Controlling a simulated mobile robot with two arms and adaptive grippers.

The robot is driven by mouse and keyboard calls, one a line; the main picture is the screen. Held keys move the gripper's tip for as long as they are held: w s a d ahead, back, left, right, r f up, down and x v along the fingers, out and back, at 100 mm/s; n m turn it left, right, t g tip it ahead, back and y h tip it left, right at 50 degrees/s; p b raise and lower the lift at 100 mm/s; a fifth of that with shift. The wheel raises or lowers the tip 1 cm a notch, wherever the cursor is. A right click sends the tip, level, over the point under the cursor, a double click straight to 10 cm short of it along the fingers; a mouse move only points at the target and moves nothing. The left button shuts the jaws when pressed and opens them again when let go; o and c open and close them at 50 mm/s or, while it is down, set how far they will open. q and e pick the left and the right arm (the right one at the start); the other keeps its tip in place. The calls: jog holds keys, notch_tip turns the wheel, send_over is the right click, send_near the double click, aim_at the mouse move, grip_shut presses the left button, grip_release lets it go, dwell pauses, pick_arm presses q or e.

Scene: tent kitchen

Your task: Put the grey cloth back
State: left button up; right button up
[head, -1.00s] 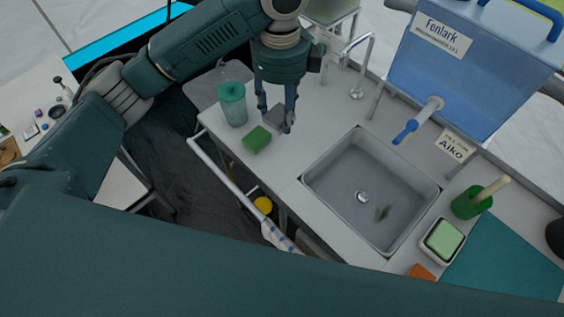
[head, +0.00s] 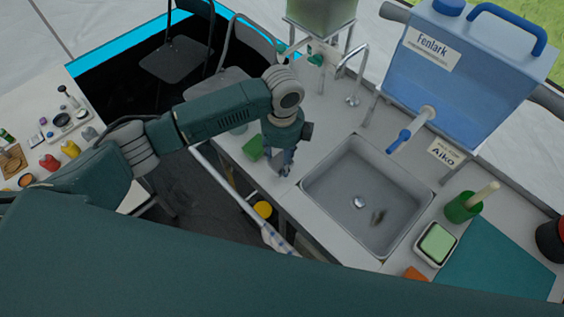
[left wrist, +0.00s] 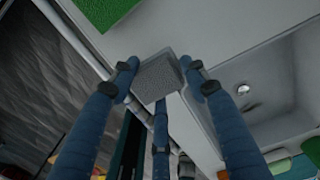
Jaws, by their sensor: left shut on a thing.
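The grey cloth (left wrist: 158,76) is a small folded grey square between the fingertips of my left gripper in the left wrist view. My left gripper (head: 280,165) is shut on it, over the counter between the sink and the front rail. In the head view the cloth is mostly hidden by the fingers. I cannot tell whether the cloth touches the counter. My right gripper is not in view.
The sink (head: 340,200) is to the right of my left gripper. A green block (head: 253,147) lies to its left. A white rail (head: 222,180) runs along the counter's front edge, with a white-and-blue cloth (head: 274,238) hanging there. A blue water container (head: 455,75) stands behind the sink.

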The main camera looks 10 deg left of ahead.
aim_at(282, 160)
pick_arm(q)
notch_tip(282, 160, down, 3)
jog(key=shift+f+p, duration=0.2)
jog(key=shift+p, duration=0.1)
jog(key=shift+f, duration=0.1)
jog(key=shift+f, duration=0.2)
jog(key=o, duration=1)
jog(key=shift+r, duration=0.2)
